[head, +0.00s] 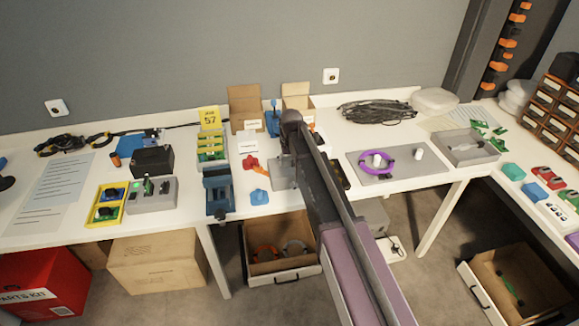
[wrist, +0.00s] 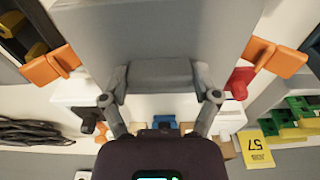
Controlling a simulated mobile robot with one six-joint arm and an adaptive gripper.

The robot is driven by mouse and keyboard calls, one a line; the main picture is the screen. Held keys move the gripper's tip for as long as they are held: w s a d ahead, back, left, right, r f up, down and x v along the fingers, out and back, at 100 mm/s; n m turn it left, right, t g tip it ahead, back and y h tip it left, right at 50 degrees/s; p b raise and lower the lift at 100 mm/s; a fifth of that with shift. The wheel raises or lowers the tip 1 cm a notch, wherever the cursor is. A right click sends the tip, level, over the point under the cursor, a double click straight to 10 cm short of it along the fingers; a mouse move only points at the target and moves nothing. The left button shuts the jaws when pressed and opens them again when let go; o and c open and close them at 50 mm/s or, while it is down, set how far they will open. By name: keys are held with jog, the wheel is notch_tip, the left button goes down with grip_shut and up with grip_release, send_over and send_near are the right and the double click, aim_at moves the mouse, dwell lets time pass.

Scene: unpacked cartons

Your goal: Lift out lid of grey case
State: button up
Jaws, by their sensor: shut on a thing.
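A flat grey panel, which looks like the lid of the grey case (wrist: 150,28), fills the top middle of the wrist view. My gripper (wrist: 160,82) has a finger on each side of a raised grey block on its near edge and is shut on it. Orange latch-like parts stand out at the left (wrist: 50,66) and right (wrist: 276,60) of the panel. In the head view part of the grey lid (head: 283,173) shows left of my arm, which hides the rest and my fingers. I cannot tell whether the lid is clear of the case.
A red part (head: 250,162) and a blue block (head: 259,197) lie close left. A blue vise (head: 218,192) stands farther left. Open cartons (head: 246,103) stand behind. A grey mat (head: 408,175) with a purple ring (head: 376,160) lies right.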

jog(key=shift+r, duration=0.2)
notch_tip(320, 180, up, 4)
jog(key=p, duration=0.4)
jog(key=shift+f, duration=0.15)
jog(key=s+d+p, duration=0.1)
jog(key=s+d, duration=0.7)
jog(key=s, duration=0.5)
jog(key=shift+s+d+r, duration=0.15)
jog(key=shift+s+r, duration=0.2)
jog(key=shift+r, duration=0.1)
